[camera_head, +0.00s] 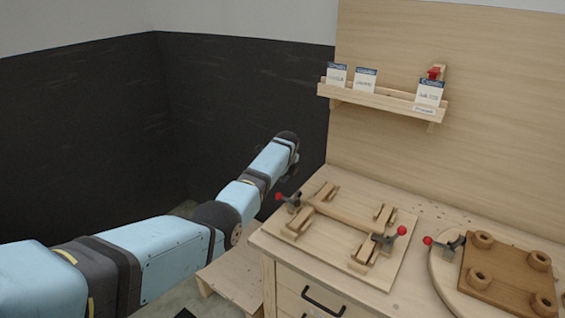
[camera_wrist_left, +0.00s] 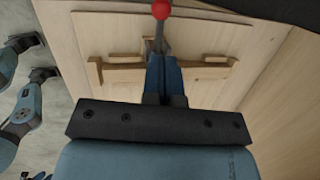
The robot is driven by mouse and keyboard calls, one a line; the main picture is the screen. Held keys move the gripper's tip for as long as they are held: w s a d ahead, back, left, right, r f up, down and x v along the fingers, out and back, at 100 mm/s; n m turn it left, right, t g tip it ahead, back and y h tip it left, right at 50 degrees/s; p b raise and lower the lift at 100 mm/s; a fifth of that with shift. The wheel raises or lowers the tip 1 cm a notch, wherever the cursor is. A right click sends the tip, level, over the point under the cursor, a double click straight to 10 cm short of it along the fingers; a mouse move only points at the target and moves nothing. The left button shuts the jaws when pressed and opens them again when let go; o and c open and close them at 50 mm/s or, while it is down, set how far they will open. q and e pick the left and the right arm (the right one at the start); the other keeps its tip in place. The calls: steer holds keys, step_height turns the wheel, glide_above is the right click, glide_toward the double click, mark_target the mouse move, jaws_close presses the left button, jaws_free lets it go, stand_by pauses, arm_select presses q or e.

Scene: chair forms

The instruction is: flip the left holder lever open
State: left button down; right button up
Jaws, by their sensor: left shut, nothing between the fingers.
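The left holder lever is dark with a red knob (camera_head: 279,196) and sits at the left end of the wooden fixture board (camera_head: 405,262) on the bench. In the left wrist view its red knob (camera_wrist_left: 161,10) shows beyond my left gripper's fingertips (camera_wrist_left: 162,58), with the grey lever stem (camera_wrist_left: 159,38) running back toward them. The fingers are closed together, close to the lever; I cannot tell whether they touch it. In the head view my left arm reaches in from the left, its wrist above and behind the lever. My right gripper is not in view.
A right holder with a red knob (camera_head: 402,230) is on the same board. To the right, a round board (camera_head: 444,284) carries a brown wooden piece (camera_head: 505,278) and another red-knobbed clamp (camera_head: 428,240). A card shelf (camera_head: 385,102) hangs on the back panel.

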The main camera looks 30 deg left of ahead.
arm_select(q)
steer(key=v, duration=0.4)
steer(key=shift+s+a+r, duration=0.1)
steer(key=shift+a+r, duration=0.05)
steer(key=shift+r, duration=0.15)
